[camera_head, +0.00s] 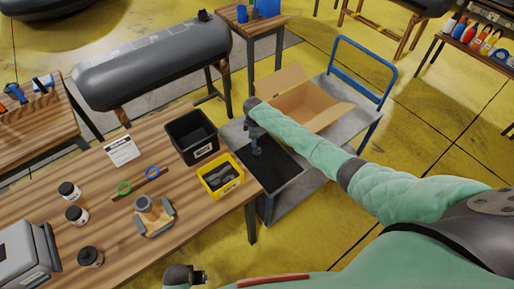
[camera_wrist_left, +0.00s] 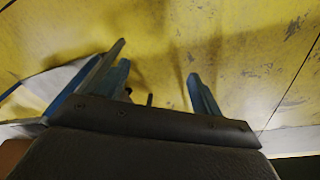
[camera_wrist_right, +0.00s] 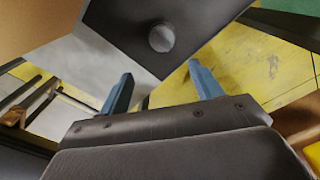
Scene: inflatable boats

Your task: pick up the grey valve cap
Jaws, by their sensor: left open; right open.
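The grey valve cap (camera_wrist_right: 162,37) is a small round disc on a dark mat (camera_wrist_right: 200,15) in the right wrist view. The mat lies on a grey cart (camera_head: 290,190) in the head view, where I cannot make out the cap. My right gripper (camera_head: 257,151) points down over the mat. Its two blue fingers (camera_wrist_right: 162,88) are open, with nothing between them, and the cap shows beyond the tips. My left gripper (camera_head: 203,277) is low at the bottom of the head view. Its fingers (camera_wrist_left: 160,82) are open and empty over yellow floor.
An open cardboard box (camera_head: 305,106) stands on the cart behind my right gripper. Jars and a clamp-like part (camera_head: 152,215) stand farther left.

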